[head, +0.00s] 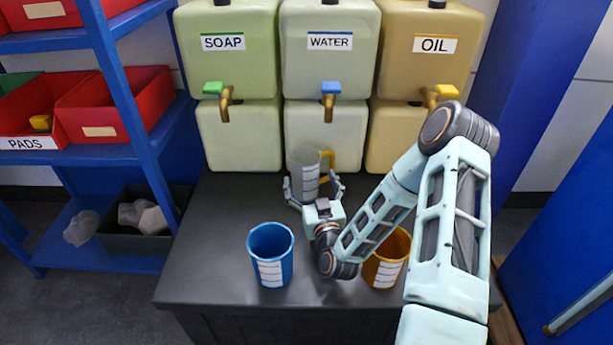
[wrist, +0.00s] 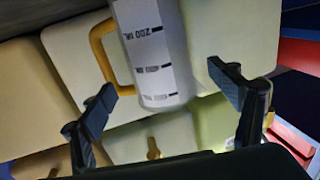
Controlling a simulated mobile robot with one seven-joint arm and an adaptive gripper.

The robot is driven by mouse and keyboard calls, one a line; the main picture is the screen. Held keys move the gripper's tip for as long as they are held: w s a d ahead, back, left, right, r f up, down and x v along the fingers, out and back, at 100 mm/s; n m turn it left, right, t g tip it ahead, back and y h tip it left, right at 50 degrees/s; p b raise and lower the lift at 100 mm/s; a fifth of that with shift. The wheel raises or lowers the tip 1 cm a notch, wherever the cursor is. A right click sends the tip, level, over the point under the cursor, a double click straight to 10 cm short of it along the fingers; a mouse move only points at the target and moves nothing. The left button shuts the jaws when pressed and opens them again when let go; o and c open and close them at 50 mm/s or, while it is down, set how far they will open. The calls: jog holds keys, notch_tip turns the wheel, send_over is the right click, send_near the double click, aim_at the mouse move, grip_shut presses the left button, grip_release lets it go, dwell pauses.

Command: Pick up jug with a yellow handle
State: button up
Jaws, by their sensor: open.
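A blue cup (head: 271,254) stands at front left on the counter (head: 210,240). An orange cup (head: 386,258) stands at right, partly behind my arm. SOAP (head: 224,42), WATER (head: 329,41) and OIL (head: 434,45) tanks with taps line the back. Blue shelving with red bins is left.

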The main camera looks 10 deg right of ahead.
jog(key=w+b, duration=0.1)
jog(key=w, duration=0.4)
jog(key=shift+w+a, duration=0.15)
jog(key=shift+w, duration=0.2)
jog(key=shift+c, duration=0.5)
jog(key=c, duration=1.3)
jog(key=shift+c, duration=0.2)
